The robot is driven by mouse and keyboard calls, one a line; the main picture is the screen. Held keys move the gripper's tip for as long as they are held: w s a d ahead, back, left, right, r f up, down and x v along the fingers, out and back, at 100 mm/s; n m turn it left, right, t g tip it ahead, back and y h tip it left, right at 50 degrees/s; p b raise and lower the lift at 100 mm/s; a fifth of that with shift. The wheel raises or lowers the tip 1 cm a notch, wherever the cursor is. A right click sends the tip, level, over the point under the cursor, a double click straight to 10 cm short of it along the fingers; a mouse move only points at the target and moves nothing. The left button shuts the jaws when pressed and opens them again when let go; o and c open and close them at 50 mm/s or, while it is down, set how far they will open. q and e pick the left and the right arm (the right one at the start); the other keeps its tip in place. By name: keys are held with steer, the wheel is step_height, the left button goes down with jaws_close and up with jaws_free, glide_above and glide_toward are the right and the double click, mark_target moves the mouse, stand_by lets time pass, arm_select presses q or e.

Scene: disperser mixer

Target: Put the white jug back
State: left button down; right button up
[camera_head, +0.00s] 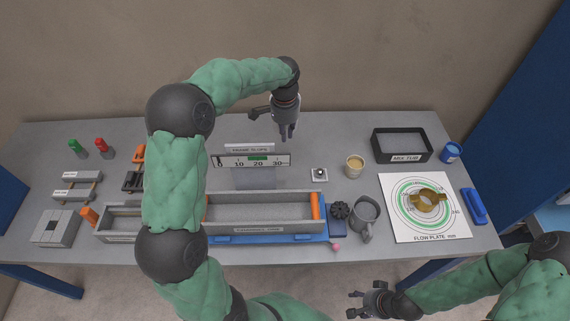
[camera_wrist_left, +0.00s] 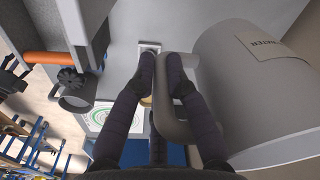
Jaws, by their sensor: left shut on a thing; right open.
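The white jug (camera_wrist_left: 247,90), grey in shade and bearing a label, fills the right side of the left wrist view. My left gripper (camera_wrist_left: 161,65) is shut on its handle (camera_wrist_left: 172,118), with a finger on either side. In the head view my left gripper (camera_head: 284,128) hangs over the back middle of the table; I cannot make out the jug there. My right gripper (camera_head: 366,301) is open and empty, in front of the table's front edge.
The black mix tub (camera_head: 401,158) and flow plate (camera_head: 456,222) are further right.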

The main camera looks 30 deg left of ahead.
arm_select(q)
step_height(320, 180, down, 18)
steer(key=shift+r+b, duration=0.1)
steer(key=shift+b, duration=1.1)
steer(key=c, duration=1.3)
jaws_free()
steer(key=shift+f, duration=0.2)
steer(key=shift+o, duration=0.2)
steer(key=shift+r, duration=0.5)
step_height(320, 180, up, 11)
steer(key=p, duration=0.1)
steer(key=shift+s+r+p, duration=0.2)
steer(key=shift+s+p, duration=0.15)
